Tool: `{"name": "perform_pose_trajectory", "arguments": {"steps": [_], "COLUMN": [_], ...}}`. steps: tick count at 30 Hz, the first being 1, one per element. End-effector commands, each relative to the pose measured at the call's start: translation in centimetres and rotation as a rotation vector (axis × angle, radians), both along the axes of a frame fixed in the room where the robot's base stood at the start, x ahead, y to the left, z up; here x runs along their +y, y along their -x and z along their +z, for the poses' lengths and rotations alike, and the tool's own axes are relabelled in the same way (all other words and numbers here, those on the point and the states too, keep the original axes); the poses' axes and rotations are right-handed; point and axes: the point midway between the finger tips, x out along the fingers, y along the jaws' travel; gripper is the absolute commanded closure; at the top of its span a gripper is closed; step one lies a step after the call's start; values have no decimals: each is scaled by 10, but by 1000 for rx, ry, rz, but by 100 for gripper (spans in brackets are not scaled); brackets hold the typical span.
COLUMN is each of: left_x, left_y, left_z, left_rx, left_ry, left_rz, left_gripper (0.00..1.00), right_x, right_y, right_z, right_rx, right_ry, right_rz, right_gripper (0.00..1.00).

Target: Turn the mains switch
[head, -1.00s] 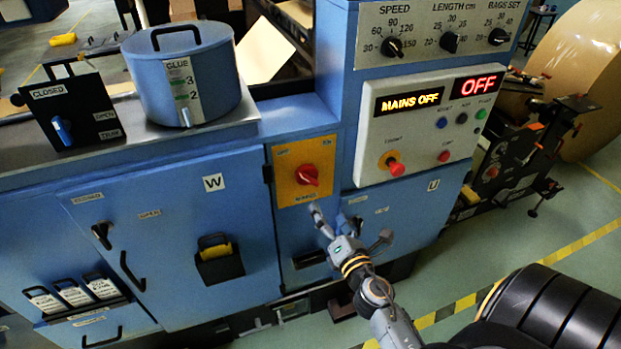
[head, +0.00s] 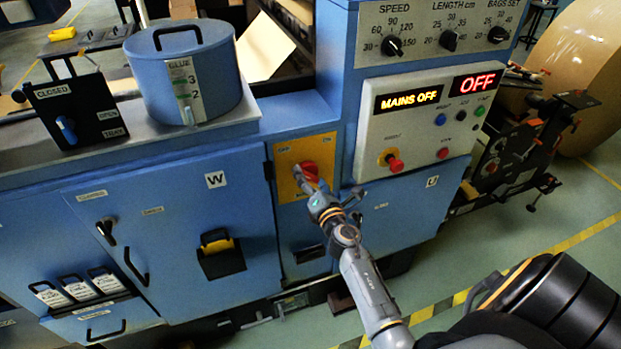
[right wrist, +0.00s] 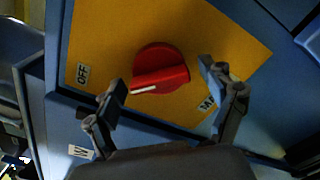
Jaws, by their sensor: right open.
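The mains switch (head: 310,170) is a red rotary knob on a yellow plate (head: 289,154) on the blue machine front. In the right wrist view the red knob (right wrist: 160,70) has a white mark pointing left, toward the OFF label (right wrist: 83,73). Another label, partly covered, shows at the plate's lower right. My right gripper (head: 322,184) is at the knob; in the right wrist view its open fingers (right wrist: 160,88) stand on either side of the knob, with gaps visible. The display (head: 409,100) reads MAINS OFF. My left gripper is not seen.
Right of the switch is a control panel with a red button (head: 395,165) on a yellow base. A blue glue pot (head: 184,80) stands on the ledge above left. A dark OPEN/CLOSED lever box (head: 75,115) is farther left. A paper roll (head: 580,75) is at right.

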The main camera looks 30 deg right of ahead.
Motion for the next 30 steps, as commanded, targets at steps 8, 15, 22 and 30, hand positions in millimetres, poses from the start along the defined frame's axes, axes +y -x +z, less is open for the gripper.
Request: {"name": "perform_pose_trajectory", "arguments": {"steps": [8, 15, 22, 30], "left_x": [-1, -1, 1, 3], "left_y": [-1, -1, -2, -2], "left_z": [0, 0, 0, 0], "left_rx": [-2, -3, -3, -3], "left_ry": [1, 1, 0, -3], "left_rz": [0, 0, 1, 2], "left_gripper": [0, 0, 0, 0], "right_x": [0, 0, 0, 0], "right_y": [0, 1, 1, 1], "right_z": [0, 0, 0, 0], "right_rx": [0, -1, -15, -60], "right_ry": [0, -5, -62, -249], "right_rz": [0, 0, 0, 0], "right_gripper": [58, 71, 71, 71]}}
